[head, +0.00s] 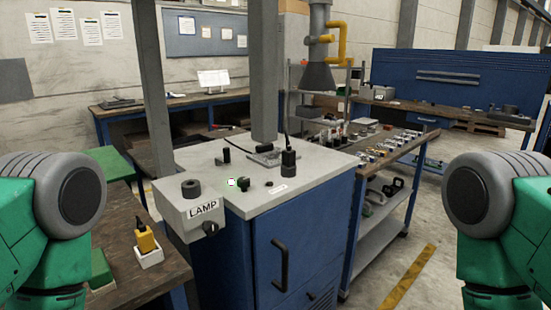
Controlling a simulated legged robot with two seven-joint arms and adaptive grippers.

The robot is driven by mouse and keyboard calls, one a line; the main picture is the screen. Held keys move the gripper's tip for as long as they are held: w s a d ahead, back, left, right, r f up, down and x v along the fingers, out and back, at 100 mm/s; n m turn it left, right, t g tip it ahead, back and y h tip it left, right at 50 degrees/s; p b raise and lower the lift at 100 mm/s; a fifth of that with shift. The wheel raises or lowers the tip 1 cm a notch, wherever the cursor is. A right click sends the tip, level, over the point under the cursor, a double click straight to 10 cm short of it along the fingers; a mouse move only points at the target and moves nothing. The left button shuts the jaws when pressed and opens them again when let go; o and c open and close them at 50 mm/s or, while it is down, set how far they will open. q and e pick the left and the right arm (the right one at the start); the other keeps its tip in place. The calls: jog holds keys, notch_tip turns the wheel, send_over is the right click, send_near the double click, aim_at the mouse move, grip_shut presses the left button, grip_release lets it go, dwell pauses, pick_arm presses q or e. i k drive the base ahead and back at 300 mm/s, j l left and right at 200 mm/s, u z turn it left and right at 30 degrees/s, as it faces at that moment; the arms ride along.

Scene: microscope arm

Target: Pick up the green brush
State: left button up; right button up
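A green block-like item (101,269) lies on the wooden bench at the lower left, beside my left arm and partly hidden by it. A small dark green item (243,184) sits on the light grey top of the blue cabinet (258,246), beside a small white and red spot. I cannot tell for sure which of these is the green brush. My green and grey arm parts show at the left and right edges. Neither gripper is in view.
A grey box marked LAMP (190,215) juts from the cabinet's left side. A yellow item stands in a white holder (150,256) on the wooden bench (135,292). A bench with many small parts (384,148) stands behind right. The floor at right is clear.

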aim_at(102, 282)
jog(key=u, duration=1.2)
